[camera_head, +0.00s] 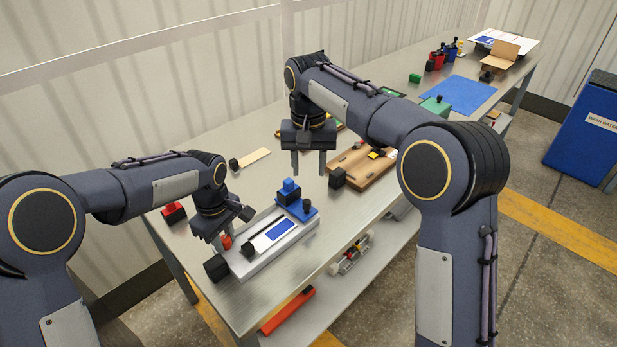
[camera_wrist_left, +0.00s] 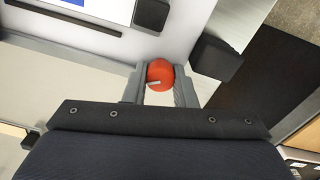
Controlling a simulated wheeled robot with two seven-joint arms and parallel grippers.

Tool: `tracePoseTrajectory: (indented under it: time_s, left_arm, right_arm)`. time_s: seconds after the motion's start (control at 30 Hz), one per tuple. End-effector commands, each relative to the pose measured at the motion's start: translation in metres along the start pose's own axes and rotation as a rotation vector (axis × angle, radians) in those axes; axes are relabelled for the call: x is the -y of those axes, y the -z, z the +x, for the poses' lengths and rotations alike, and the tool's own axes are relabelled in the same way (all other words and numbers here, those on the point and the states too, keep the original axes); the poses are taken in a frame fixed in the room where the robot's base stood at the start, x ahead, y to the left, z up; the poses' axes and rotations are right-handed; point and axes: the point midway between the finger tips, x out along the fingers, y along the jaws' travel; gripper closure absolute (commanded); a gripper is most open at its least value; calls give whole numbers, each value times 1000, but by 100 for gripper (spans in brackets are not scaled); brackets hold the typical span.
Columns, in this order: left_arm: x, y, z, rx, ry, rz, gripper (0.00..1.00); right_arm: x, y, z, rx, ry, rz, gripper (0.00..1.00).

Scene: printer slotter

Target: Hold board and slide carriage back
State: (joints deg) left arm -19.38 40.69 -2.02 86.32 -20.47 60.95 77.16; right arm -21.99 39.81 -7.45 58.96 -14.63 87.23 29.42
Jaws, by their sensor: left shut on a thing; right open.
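A light grey board (camera_head: 286,240) lies on the metal table near its front edge, with a blue panel (camera_head: 280,229) and a black bar (camera_head: 259,239) on it. A blue carriage (camera_head: 303,211) with a blue-topped black block (camera_head: 289,190) and a black knob sits at the board's far end. My left gripper (camera_head: 224,238) is shut on a red knob (camera_head: 227,242) at the board's near-left end; the knob shows as an orange-red ball between the fingers in the left wrist view (camera_wrist_left: 160,74). My right gripper (camera_head: 308,164) is open and empty, pointing down above the table beyond the carriage.
A black block (camera_head: 216,268) stands at the board's near end. A brown wooden board (camera_head: 368,172) with a black block (camera_head: 337,178) lies right of my right gripper. A red block (camera_head: 173,212) and a wooden strip (camera_head: 254,158) lie left and behind. Free tabletop lies between.

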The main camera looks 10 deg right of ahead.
Motion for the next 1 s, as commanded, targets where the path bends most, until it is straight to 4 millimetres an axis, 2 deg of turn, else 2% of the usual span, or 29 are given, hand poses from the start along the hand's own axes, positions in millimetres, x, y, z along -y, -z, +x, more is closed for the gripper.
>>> tracePoseTrajectory:
  time_s: [0.4, 0.43, 0.6, 0.87, 1.0]
  left_arm:
    - [-1, 0, -1, 0, -2, 0, 100]
    - [-1, 0, -1, 0, -3, 0, 74]
    - [0, 0, -1, 0, -2, 0, 52]
    - [0, 0, -1, 0, -1, 0, 50]
    - [-1, 0, -12, -1, -3, 0, 50]
  right_arm:
    - [0, 0, -4, 0, 1, 0, 59]
    - [0, 0, -4, 0, 0, 0, 59]
    - [0, 0, -4, 0, 0, 0, 59]
    - [0, 0, -4, 0, 0, 0, 59]
    - [0, 0, -4, 0, 0, 0, 59]
